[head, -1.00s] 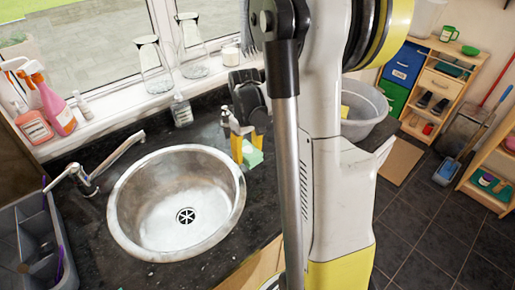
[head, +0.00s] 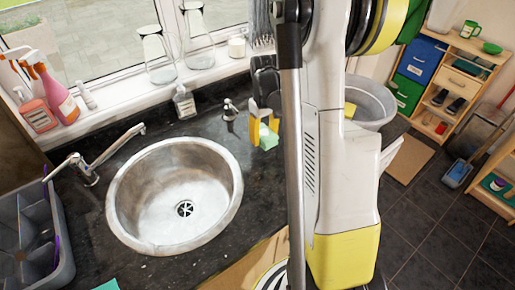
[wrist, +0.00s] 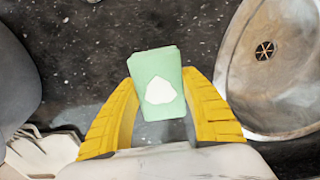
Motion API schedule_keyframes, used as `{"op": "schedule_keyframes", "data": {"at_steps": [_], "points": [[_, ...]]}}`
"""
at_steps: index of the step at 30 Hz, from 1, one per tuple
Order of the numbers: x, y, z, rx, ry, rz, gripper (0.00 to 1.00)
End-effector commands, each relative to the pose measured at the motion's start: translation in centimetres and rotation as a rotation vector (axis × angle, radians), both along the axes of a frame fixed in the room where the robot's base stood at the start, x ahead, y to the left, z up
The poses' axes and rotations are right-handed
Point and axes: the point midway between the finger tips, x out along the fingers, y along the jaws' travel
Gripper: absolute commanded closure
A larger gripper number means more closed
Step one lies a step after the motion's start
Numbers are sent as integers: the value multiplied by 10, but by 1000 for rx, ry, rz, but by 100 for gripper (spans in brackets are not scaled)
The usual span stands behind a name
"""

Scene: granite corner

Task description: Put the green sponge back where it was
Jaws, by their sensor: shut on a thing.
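The green sponge (head: 269,143) is a small pale green block, held between the yellow fingers of my gripper (head: 264,128) in the head view. In the wrist view the sponge (wrist: 176,100) sits between the two finger pads of my gripper (wrist: 159,80), with a white patch on its face. The gripper is shut on it. They are over the dark counter, right of the round sink (head: 215,215); I cannot tell the gap to the counter. My arm hides part of the counter to the right.
A small metal fitting (head: 230,112) stands left of my gripper, a soap bottle (head: 184,103) behind the sink. A grey tub (head: 370,103) is to the right. A grey caddy (head: 30,235) and a green flat piece (head: 107,285) are at lower left.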

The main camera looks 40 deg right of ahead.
Motion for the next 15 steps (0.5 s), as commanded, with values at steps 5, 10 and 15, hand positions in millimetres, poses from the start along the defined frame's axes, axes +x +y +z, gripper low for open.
{"op": "schedule_keyframes", "data": {"at_steps": [5,10,15], "points": [[17,13,-13,0,0,0,88],[19,14,-25,0,0,-1,88],[19,14,-52,0,0,-1,88]]}}
